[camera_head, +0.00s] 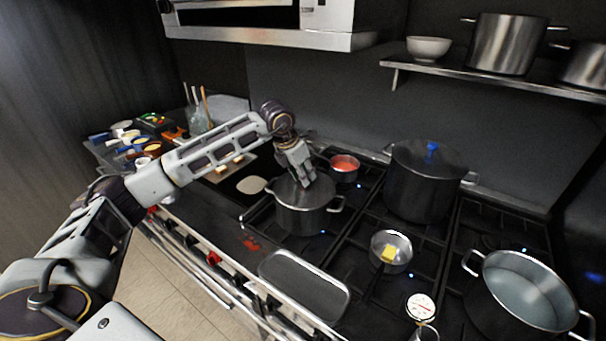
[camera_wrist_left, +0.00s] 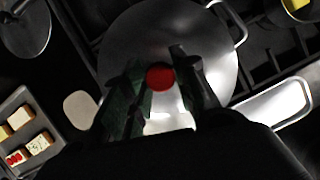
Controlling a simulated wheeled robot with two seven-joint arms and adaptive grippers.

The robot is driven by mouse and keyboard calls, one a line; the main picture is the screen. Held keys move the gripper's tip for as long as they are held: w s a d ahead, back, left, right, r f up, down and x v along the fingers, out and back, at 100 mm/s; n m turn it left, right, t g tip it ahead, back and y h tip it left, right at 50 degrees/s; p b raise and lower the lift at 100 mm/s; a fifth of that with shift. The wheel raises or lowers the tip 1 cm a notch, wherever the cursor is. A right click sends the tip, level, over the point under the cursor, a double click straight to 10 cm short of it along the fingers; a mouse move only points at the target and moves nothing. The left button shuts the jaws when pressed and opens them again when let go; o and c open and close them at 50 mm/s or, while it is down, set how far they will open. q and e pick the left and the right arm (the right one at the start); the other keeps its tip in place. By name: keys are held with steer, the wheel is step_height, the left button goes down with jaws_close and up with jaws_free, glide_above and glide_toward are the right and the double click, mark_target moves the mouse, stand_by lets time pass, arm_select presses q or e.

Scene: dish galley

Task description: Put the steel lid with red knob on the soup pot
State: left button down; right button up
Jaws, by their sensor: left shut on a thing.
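My left gripper (camera_head: 305,178) points down over a steel pot (camera_head: 301,219) with two side handles on the left part of the stove. I take this pot as the soup pot. The gripper is shut on the red knob (camera_wrist_left: 160,77) of the steel lid (camera_wrist_left: 130,45), which shows between the fingers in the left wrist view. In the head view the lid (camera_head: 287,189) covers the pot's mouth and looks about level; I cannot tell whether it touches the rim all round. The pot's inside is hidden. My right gripper is not in view.
A tall pot (camera_head: 418,190) with a blue-knobbed lid stands behind right. A small pan of red sauce (camera_head: 345,168) is close behind. A pan with butter (camera_head: 391,252), an open pot (camera_head: 521,290) and a dial (camera_head: 420,306) are to the right. An empty tray (camera_head: 304,285) lies in front.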

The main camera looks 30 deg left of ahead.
arm_select(q)
steer(key=shift+f, duration=0.15)
stand_by(0.8)
steer(key=c, duration=1)
jaws_free()
steer(key=shift+c, duration=0.2)
steer(key=o, duration=0.5)
steer(key=shift+r, duration=0.35)
steer(key=shift+r+p, duration=1.6)
steer(key=shift+r, duration=1.55)
